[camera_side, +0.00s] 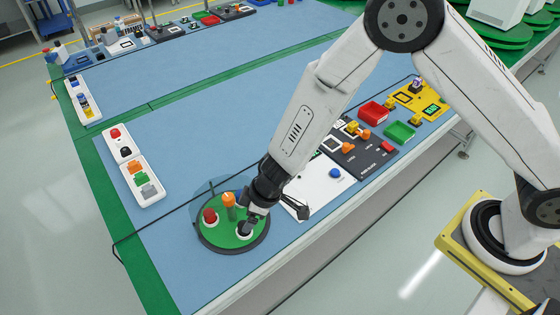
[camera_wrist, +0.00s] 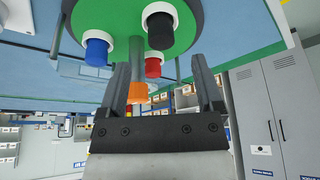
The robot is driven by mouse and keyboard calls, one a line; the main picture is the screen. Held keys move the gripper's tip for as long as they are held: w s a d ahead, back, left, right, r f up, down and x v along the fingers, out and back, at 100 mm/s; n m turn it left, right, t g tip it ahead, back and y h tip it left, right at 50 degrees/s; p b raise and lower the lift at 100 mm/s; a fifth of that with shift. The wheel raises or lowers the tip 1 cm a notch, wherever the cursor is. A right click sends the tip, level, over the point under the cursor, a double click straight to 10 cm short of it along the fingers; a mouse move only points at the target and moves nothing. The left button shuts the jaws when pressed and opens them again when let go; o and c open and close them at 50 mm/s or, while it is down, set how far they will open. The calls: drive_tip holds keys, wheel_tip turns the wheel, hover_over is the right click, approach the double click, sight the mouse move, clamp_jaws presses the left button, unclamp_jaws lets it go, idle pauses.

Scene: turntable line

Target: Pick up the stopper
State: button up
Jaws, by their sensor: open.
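A round green turntable (camera_side: 213,235) with a dark rim stands on the blue table, carrying small coloured pieces in white seats. The black stopper-like piece (camera_side: 244,230) is at its front right, a red one (camera_side: 210,216) at its left. An orange-topped post (camera_side: 229,200) rises near the middle. A blue piece (camera_wrist: 97,48) is clear in the wrist view, mostly hidden behind my arm in the side view. Which piece is the stopper is not certain. My gripper (camera_side: 256,214) is open, low over the turntable beside the black piece. In the wrist view, the black piece (camera_wrist: 160,25) lies beyond my fingertips (camera_wrist: 161,62).
A clear curved panel (camera_side: 203,187) stands behind the turntable. A white tray (camera_side: 150,192) with coloured parts lies left. A white board (camera_side: 325,184), dark panel (camera_side: 377,160), red bin (camera_side: 373,112) and green bin (camera_side: 399,132) lie right. The middle of the table is clear.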

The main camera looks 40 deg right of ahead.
drive_tip(key=shift+x, duration=2.3)
clamp_jaws()
